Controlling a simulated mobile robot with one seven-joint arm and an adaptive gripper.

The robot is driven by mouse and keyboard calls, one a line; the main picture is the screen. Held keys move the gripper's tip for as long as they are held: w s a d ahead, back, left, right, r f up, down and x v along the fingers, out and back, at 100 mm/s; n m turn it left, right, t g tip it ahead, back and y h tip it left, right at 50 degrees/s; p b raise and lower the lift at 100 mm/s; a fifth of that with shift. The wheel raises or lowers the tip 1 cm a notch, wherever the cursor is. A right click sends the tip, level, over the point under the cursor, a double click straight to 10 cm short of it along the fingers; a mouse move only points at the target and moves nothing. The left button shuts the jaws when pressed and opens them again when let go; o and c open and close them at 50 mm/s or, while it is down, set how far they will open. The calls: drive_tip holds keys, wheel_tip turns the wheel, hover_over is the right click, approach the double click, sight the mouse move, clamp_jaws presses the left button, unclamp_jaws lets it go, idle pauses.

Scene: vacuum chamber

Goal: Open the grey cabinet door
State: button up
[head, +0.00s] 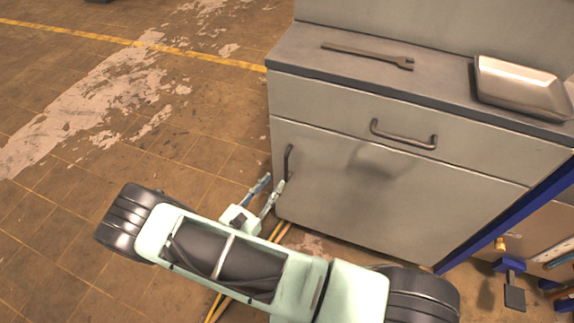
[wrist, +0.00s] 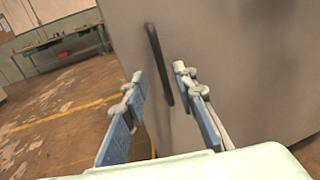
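The grey cabinet door (head: 365,190) is the large lower front of the cabinet, below a drawer, and looks shut. Its dark vertical handle (head: 288,162) is near the door's left edge. In the wrist view the handle (wrist: 158,62) runs from the upper middle down to between my finger tips. My gripper (head: 268,188) is open in front of the door's left side, just below and beside the handle. In the wrist view my gripper (wrist: 158,75) has its blue-padded fingers apart, one on each side of the handle's line. I cannot tell whether either finger touches the handle.
The drawer (head: 340,115) above has a horizontal handle (head: 403,134). A wrench (head: 368,54) and a metal tray (head: 520,85) lie on the cabinet top. A blue post (head: 510,225) stands at the right. The floor to the left is free. A workbench (wrist: 60,42) is far off.

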sight(285, 168)
drive_tip(key=x, duration=0.8)
drive_tip(key=shift+w+d+b, duration=0.1)
drive_tip(key=shift+w+b, duration=0.05)
drive_tip(key=shift+b, duration=0.25)
clamp_jaws()
